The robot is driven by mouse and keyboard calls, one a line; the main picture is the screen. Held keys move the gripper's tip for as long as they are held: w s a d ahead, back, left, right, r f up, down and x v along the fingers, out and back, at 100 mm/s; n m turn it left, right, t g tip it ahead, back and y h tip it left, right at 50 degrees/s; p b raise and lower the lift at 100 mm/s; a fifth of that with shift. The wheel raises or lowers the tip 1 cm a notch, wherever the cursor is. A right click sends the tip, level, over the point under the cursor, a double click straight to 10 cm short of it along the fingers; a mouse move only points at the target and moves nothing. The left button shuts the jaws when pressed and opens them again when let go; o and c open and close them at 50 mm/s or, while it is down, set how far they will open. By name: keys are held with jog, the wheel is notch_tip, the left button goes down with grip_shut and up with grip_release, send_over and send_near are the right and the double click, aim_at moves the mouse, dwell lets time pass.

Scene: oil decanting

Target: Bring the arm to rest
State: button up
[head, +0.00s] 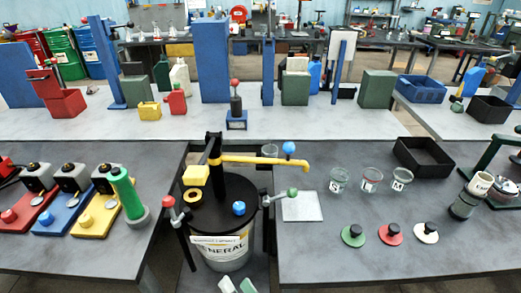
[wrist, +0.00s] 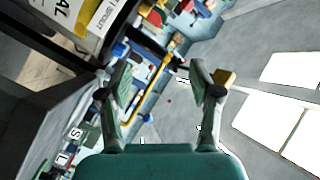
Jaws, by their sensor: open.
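My gripper (head: 237,284) shows at the bottom edge of the head view, in front of the drum (head: 222,245). Only its two pale green fingertips are in the picture. In the wrist view my gripper (wrist: 160,72) has its fingers spread wide with nothing between them. The drum has a black lid, a white and yellow label and a yellow spout (head: 265,160) pointing right. The wrist view is tilted and shows the drum's label (wrist: 92,22) at upper left. The rest of my arm is hidden in the head view.
The drum stands in a gap between two grey tables. The right table (head: 400,262) bears three small beakers (head: 370,180), coloured lids (head: 390,234) and a black tray (head: 422,157). The left table bears coloured stations (head: 62,210) and a green cylinder (head: 128,193).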

jog(key=s+d+f+t+h, duration=0.1)
jog(key=s+d+f+h, duration=0.3)
jog(key=d, duration=0.5)
jog(key=s+d+n+h, duration=0.1)
jog(key=s+d+h, duration=0.1)
jog(key=s+d, duration=0.5)
jog(key=s+d+f+n+h, duration=0.1)
jog(key=s+d, duration=0.6)
jog(key=s, duration=0.9)
jog(key=n+h, duration=0.1)
jog(key=h, duration=0.1)
jog(key=shift+f+n+h, duration=0.2)
jog(key=shift+n+h, duration=0.1)
